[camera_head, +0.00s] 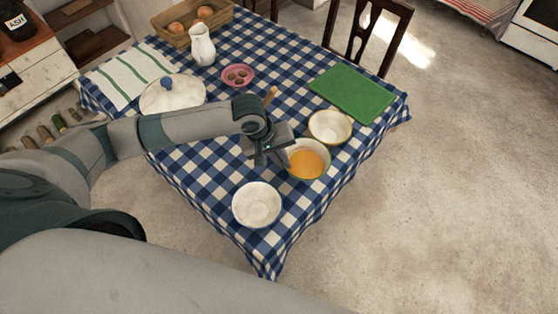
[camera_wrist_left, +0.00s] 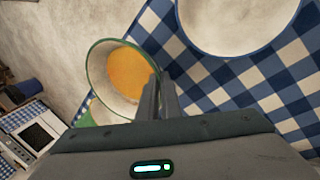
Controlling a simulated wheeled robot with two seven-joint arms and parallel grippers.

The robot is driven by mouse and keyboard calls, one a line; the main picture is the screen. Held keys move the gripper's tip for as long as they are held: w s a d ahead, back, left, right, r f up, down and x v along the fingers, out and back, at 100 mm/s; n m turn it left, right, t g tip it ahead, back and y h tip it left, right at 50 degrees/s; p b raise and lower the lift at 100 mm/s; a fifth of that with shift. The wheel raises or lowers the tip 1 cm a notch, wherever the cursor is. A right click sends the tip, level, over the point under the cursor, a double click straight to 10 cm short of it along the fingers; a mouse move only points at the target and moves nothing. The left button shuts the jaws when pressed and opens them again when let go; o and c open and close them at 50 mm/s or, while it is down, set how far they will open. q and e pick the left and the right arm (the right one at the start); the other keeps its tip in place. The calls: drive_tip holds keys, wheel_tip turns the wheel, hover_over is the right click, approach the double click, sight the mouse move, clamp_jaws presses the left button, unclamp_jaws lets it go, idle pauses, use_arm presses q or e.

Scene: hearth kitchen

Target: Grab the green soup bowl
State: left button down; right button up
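The green-rimmed soup bowl (camera_head: 324,167), with orange soup in it, stands on the checked tablecloth near the table's right edge. In the left wrist view the bowl (camera_wrist_left: 98,60) shows left of centre. My left gripper (camera_head: 286,160) reaches its left rim from the left. In the left wrist view its fingers (camera_wrist_left: 160,98) are close together, one inside the bowl and one outside, with the rim between them. The fingertips are partly hidden in the head view. My right gripper is not in view.
A yellow-rimmed bowl (camera_head: 330,127) stands just behind the soup bowl, and a blue-rimmed white bowl (camera_head: 257,204) in front of it. A green board (camera_head: 352,93) lies farther back. A white lidded pot (camera_head: 172,94), pink bowl (camera_head: 238,75) and white jug (camera_head: 202,45) stand beyond my arm.

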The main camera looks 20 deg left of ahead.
use_arm(q)
drive_tip(key=s+d+r+b, duration=0.2)
drive_tip(key=s+d+r, duration=0.2)
drive_tip(key=d+r, duration=0.2)
drive_tip(key=shift+s+d, duration=0.25)
drive_tip(key=shift+d, duration=1.05)
idle(1.2)
